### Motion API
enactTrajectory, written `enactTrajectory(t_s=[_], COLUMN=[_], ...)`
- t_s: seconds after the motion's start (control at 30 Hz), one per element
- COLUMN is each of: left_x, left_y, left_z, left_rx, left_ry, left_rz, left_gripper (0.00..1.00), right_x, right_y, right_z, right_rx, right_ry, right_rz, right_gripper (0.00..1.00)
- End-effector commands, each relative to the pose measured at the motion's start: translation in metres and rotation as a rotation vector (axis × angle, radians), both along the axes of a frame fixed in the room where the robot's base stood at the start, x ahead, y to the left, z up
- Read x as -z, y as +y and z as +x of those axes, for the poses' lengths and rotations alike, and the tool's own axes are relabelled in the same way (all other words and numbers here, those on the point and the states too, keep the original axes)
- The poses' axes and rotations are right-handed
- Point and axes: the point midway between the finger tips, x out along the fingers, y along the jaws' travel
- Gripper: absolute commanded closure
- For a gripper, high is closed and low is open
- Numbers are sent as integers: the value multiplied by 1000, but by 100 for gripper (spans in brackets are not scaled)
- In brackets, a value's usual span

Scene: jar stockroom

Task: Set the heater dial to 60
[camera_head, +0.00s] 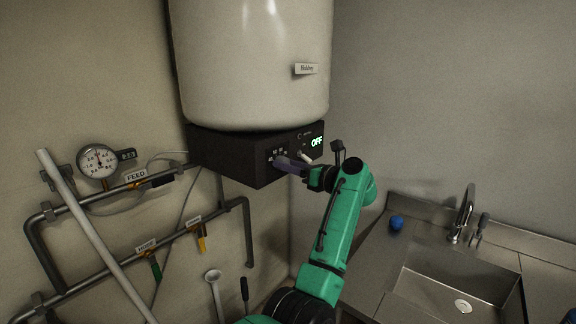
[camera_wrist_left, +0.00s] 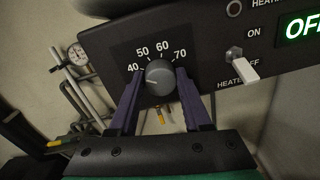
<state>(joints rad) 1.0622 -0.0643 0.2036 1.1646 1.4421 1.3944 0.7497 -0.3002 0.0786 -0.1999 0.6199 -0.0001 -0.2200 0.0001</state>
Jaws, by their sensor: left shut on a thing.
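The heater's black control box (camera_head: 240,160) is under the white tank, with the grey round dial (camera_wrist_left: 159,77) on its front. The numbers 40, 50, 60 and 70 arc above the dial in the left wrist view. I cannot make out a pointer mark on it. My left gripper (camera_head: 284,163) has its two purple fingers on either side of the dial, shut on it. A toggle switch (camera_wrist_left: 245,66) and a lit display reading OFF (camera_head: 316,142) are right of the dial. My right gripper is not in view.
The white tank (camera_head: 255,60) hangs above the box. Pipes with a pressure gauge (camera_head: 98,161) and tagged valves run along the left wall. A steel sink (camera_head: 460,285) with a tap (camera_head: 463,215) and a blue object (camera_head: 397,222) are at the right.

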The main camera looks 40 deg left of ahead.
Motion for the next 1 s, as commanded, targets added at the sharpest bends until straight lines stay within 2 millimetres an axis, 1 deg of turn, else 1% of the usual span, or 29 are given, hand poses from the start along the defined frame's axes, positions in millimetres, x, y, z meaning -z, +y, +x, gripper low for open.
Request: enactTrajectory(t_s=[0.17, 0.37, 0.67, 1.0], left_x=[0, -1, -2, -3], left_y=[0, 0, -1, -1], left_z=[1, 1, 2, 3], left_rx=[2, 3, 3, 4], left_ry=[36, 139, 397, 722], left_rz=[-3, -5, -9, -15], left_gripper=[100, 100, 100, 100], right_x=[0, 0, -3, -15], right_y=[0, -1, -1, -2], right_z=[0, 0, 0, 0], right_rx=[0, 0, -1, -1], right_ry=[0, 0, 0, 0], right_rz=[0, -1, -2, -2], right_gripper=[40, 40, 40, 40])
